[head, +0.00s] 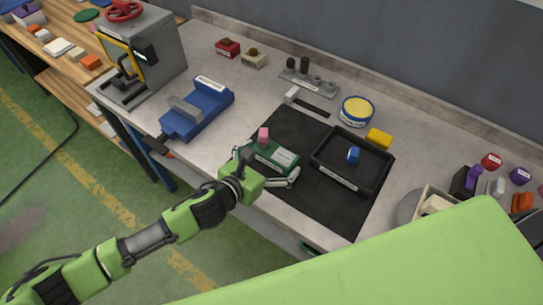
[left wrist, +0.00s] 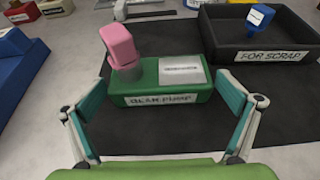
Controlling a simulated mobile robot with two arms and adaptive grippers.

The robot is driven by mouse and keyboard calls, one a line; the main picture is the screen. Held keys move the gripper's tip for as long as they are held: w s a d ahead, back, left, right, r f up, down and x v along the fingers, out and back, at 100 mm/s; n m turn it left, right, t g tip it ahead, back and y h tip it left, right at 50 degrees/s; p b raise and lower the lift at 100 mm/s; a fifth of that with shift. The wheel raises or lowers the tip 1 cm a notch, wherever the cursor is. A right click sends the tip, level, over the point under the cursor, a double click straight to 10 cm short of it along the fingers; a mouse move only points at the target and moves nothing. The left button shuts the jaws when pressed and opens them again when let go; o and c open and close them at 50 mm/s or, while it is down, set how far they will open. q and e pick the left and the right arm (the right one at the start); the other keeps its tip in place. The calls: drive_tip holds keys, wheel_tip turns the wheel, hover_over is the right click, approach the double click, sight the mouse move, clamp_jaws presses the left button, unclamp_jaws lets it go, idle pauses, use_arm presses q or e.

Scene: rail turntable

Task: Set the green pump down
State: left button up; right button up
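The green pump (head: 274,156), a green block labelled "GEAR PUMP" with a pink knob on top and a white label plate, sits upright on the black mat (head: 337,211). It also shows in the middle of the left wrist view (left wrist: 160,84). My left gripper (head: 268,167) is around the pump, one finger beside each end. In the left wrist view the fingers (left wrist: 162,100) are spread wide, with narrow gaps to the pump, so it looks open. My right gripper is not in view.
A black tray labelled "FOR SCRAP" (head: 339,182) with a blue piece (head: 353,155) stands right of the pump. A yellow block (head: 379,139), a round tin (head: 357,111) and a blue fixture (head: 197,108) are nearby. The mat's front part is clear.

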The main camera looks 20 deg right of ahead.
use_arm(q)
drive_tip(key=shift+r, duration=0.1)
drive_tip(key=shift+r, duration=0.1)
drive_tip(key=shift+s+a, duration=0.15)
drive_tip(key=shift+a, duration=0.15)
drive_tip(key=b+v, duration=0.1)
drive_tip(key=v, duration=1)
drive_tip(key=shift+s+r, duration=0.1)
drive_tip(key=shift+s, duration=0.05)
